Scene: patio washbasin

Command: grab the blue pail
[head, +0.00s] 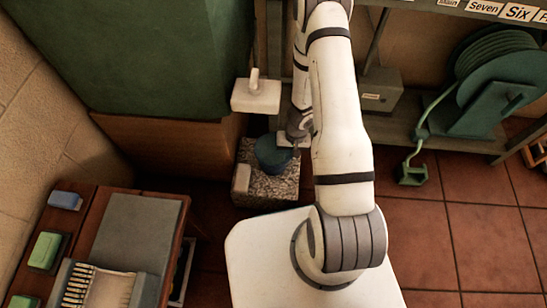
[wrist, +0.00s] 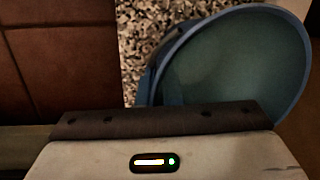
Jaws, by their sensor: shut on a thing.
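The blue pail (head: 272,154) stands on a speckled stone block in the head view, partly hidden by my arm. In the wrist view the blue pail (wrist: 235,60) fills the right side, with its round rim and open inside showing. My gripper (head: 295,140) is at the pail's right side in the head view, and it is shut on the pail. In the wrist view the body of my gripper covers the bottom of the picture and hides the contact with the pail.
The speckled block (head: 250,185) bears the pail. A white tap-like fixture (head: 256,93) is just above it. A wooden table (head: 100,240) with a brush and soap is at lower left. A green hose reel (head: 505,75) is at right. Tiled floor (head: 450,240) is clear at lower right.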

